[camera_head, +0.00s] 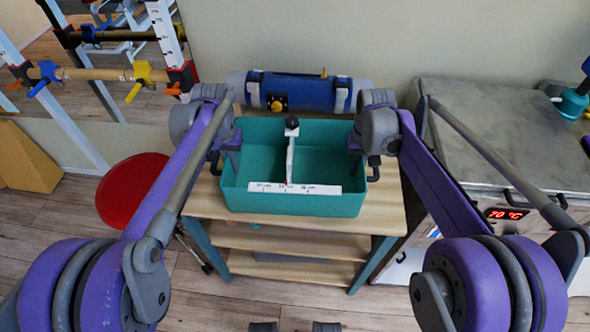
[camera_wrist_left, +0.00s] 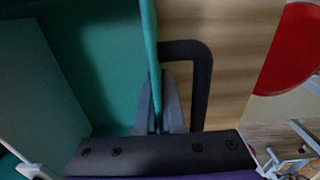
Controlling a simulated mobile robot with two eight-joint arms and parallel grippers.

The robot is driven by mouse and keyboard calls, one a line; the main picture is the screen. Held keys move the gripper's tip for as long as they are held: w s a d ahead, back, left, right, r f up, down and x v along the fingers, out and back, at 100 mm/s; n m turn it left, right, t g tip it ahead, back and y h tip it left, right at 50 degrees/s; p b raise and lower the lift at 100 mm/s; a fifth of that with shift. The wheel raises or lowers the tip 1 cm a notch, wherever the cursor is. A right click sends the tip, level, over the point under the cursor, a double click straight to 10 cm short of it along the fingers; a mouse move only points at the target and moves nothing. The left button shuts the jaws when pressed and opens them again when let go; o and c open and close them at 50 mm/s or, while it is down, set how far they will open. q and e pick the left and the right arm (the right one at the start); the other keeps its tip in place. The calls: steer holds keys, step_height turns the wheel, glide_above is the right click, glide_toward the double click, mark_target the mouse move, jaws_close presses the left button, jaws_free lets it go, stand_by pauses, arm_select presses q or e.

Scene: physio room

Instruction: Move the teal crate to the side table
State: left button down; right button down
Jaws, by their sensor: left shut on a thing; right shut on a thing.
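The teal crate (camera_head: 235,190) is over the top of a wooden shelved table (camera_head: 393,205); I cannot tell if it rests there or hangs just above. It has a divider, a white labelled strip (camera_head: 294,188) and black side handles. My left gripper (camera_head: 230,150) is at its left side. In the left wrist view its fingers (camera_wrist_left: 162,98) straddle the crate's thin wall (camera_wrist_left: 152,50), shut on it beside a black handle (camera_wrist_left: 203,80). My right gripper (camera_head: 355,143) is shut on the crate's right wall; its fingertips are partly hidden.
A blue roll-shaped device (camera_head: 300,92) lies behind the crate. A red round stool (camera_head: 130,190) stands left. A metal-topped unit (camera_head: 500,120) with a "70 °C" display stands close on the right. Bars (camera_head: 100,74) and a yellow wedge (camera_head: 28,158) are at the left.

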arm_select(q)
steer(key=shift+r, duration=0.15)
arm_select(e)
steer(key=shift+r, duration=0.1)
